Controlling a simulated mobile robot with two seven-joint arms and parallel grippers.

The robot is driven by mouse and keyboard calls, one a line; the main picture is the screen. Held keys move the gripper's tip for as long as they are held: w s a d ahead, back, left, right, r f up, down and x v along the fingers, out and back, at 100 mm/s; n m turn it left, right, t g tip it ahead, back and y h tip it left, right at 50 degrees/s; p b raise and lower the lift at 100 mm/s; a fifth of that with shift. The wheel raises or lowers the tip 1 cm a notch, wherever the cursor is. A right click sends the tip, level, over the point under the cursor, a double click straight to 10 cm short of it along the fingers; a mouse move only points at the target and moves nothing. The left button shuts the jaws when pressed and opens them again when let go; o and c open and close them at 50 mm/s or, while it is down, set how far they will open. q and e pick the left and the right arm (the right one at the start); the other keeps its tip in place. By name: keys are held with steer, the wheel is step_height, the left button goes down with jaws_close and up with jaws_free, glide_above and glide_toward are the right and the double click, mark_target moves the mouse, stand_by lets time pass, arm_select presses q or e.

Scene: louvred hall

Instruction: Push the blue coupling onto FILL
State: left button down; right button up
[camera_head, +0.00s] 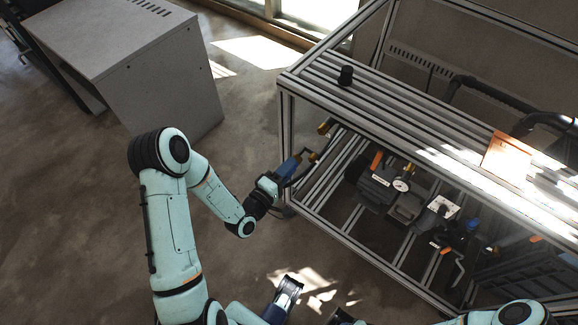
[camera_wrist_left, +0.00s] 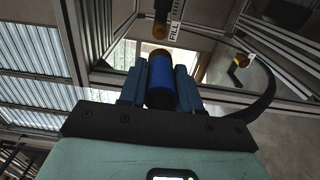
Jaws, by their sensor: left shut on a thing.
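My left gripper (camera_head: 292,166) is shut on the blue coupling (camera_wrist_left: 161,84), which sits between its two fingers in the left wrist view. The coupling has a brass-coloured far end. Ahead of it in that view is a dark fitting with a brass tip (camera_wrist_left: 160,29), beside a white label reading FILL (camera_wrist_left: 174,32). A gap shows between the coupling and this tip. In the head view a brass fitting (camera_head: 326,126) sticks out from the frame's left end, above and right of the gripper.
A second brass fitting (camera_wrist_left: 238,64) with its own label is at the right in the wrist view, and a black hose (camera_wrist_left: 262,98) curves below it. The metal frame (camera_head: 345,107) carries a gauge and several boxes. A grey cabinet (camera_head: 130,60) stands at upper left, with open floor between.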

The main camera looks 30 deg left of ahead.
arm_select(q)
steer(key=w, duration=0.8)
steer(key=shift+w+d+b, duration=0.25)
steer(key=shift+d+b, duration=0.05)
steer(key=shift+d, duration=0.05)
steer(key=shift+w, duration=0.1)
stand_by(0.3)
steer(key=shift+w, duration=0.1)
stand_by(0.3)
steer(key=shift+w+d+b, duration=0.1)
steer(key=shift+w+b, duration=0.55)
steer(key=shift+w, duration=0.7)
